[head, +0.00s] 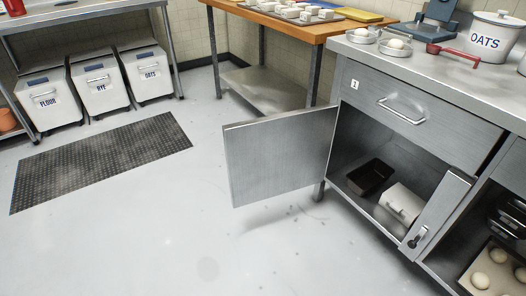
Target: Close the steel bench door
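The steel bench (430,115) stands at the right of the head view. Its door (277,155) hangs wide open, swung out to the left of the cupboard, with its plain flat face showing. Inside the open cupboard are a dark loaf tin (370,177) and a white box-like container (402,203). A narrow steel panel (436,212) with a dark latch-like fitting (418,237) stands at the cupboard's right side. Neither of my grippers shows in the view.
A drawer with a bar handle (403,111) sits above the cupboard. Bowls, a red scoop (453,52) and an oats crock (491,38) stand on the bench top. Flour, rye and oats bins line the back left. The floor (150,235) before the door is clear, with a dark mat (103,158) farther left.

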